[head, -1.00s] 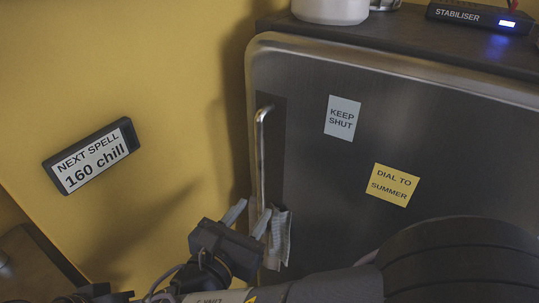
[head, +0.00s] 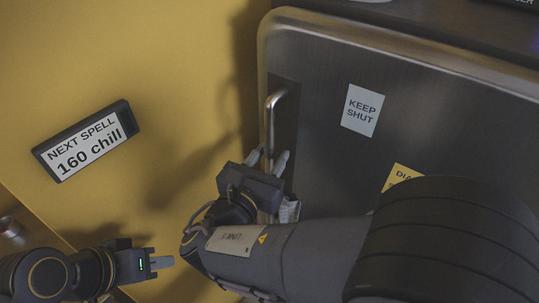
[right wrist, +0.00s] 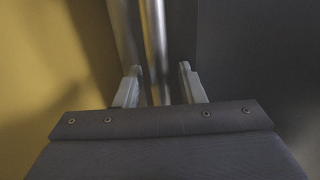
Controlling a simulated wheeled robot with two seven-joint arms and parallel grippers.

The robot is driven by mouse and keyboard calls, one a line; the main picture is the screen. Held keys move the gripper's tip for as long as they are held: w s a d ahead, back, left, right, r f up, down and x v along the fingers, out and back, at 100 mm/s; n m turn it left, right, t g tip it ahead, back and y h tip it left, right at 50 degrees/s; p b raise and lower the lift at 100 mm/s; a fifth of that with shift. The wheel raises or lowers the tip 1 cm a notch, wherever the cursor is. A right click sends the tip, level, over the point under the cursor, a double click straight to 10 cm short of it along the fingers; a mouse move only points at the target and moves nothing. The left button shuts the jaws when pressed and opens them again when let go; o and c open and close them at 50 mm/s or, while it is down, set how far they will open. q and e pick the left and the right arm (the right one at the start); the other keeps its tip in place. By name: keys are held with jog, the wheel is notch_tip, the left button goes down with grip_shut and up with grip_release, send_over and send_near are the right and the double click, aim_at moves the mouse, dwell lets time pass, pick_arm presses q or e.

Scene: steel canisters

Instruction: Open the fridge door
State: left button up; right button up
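The steel fridge door (head: 330,165) looks closed. Its upright metal handle (head: 270,125) is near the door's left edge and also shows in the right wrist view (right wrist: 156,45). My right gripper (head: 268,160) is at the lower part of the handle. In the right wrist view its fingers (right wrist: 160,84) stand apart on either side of the handle bar, with a gap showing, so it is open around the bar. My left gripper (head: 160,263) is low at the left, away from the door; its fingers are seen edge-on, so their opening is unclear.
A "KEEP SHUT" note (head: 362,110) and a partly hidden yellow note (head: 401,176) are on the door. A "NEXT SPELL 160 chill" sign (head: 86,141) is on the yellow wall. A dark top (head: 430,25) covers the fridge.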

jog(key=shift+c, duration=0.5)
grip_shut()
